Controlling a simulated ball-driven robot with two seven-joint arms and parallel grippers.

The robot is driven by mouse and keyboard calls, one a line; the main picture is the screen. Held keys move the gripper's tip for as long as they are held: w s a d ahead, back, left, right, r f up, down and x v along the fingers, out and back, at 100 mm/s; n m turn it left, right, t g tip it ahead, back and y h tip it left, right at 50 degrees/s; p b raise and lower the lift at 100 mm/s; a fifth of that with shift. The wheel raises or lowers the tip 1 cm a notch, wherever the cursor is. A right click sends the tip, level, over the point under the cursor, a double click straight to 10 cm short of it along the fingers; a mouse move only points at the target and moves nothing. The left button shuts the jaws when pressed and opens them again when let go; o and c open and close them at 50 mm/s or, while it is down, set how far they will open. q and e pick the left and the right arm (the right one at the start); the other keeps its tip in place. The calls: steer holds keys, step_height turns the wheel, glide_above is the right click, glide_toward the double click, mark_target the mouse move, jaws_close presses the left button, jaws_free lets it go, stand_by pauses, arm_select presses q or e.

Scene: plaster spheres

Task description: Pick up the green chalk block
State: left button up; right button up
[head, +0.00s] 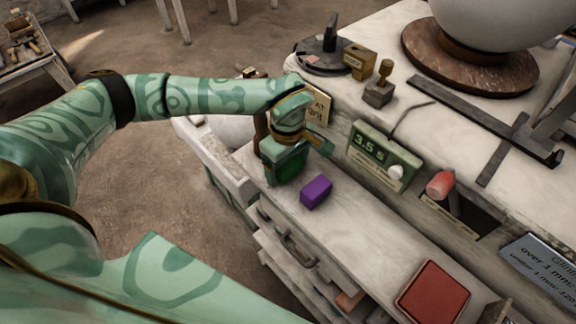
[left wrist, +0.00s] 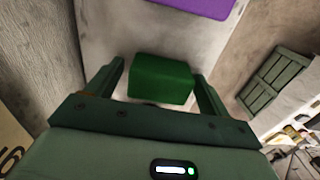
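The green chalk block (left wrist: 162,80) lies between the two fingers of my left gripper (left wrist: 158,70) in the left wrist view. A narrow gap shows between the block and the left finger. The right finger is close beside the block, and I cannot tell whether it touches. The left gripper (head: 290,160) looks open around the block, low over the pale ledge in the head view. There the hand largely hides the block. My right gripper is not in view.
A purple block (head: 316,192) lies close by on the ledge (head: 345,235). A green display box (head: 384,155) stands behind it. A red pad (head: 432,293) lies at the near right. Open drawers (head: 290,250) lie below the ledge's left edge.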

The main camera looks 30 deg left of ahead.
arm_select(q)
steer(key=c, duration=0.9)
steer(key=shift+w+r, duration=0.1)
steer(key=shift+r, duration=0.4)
steer(key=r, duration=0.1)
steer(key=r+p, duration=0.1)
steer(key=r, duration=0.1)
steer(key=shift+a, duration=0.3)
steer(key=s+a+r+p, duration=0.1)
steer(key=s+a+r, duration=0.5)
steer(key=a+r, duration=0.3)
steer(key=a, duration=0.3)
steer(key=shift+s+p, duration=0.15)
steer(key=shift+p, duration=0.2)
